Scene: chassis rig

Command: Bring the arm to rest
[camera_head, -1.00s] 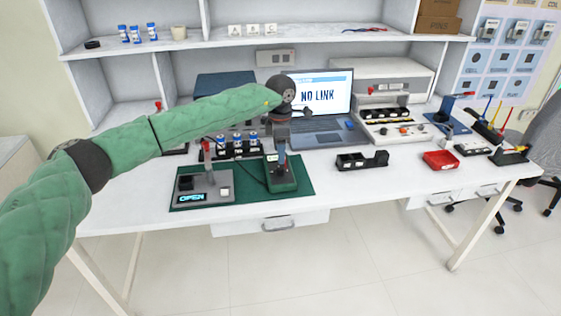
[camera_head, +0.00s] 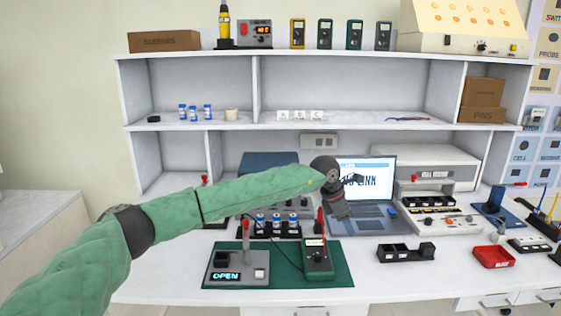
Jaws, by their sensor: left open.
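My left arm in its green sleeve comes in from the left and reaches across the bench. Its dark left gripper (camera_head: 341,210) hangs in front of the laptop (camera_head: 372,219), pointing down, with nothing visible between its fingers, and is open. It is above and to the right of a green meter (camera_head: 318,262) with a red upright piece on it. The meter stands on a green mat (camera_head: 285,277), beside a grey fixture (camera_head: 238,268) whose display reads OPEN. My right gripper is not in view.
A rack with blue-and-white cells (camera_head: 276,224) stands behind the mat. A black tray (camera_head: 405,253) and a red bin (camera_head: 493,257) lie to the right. A cell tester (camera_head: 437,166) stands beyond the laptop. Shelves (camera_head: 350,131) rise behind. Bare white bench lies around the black tray.

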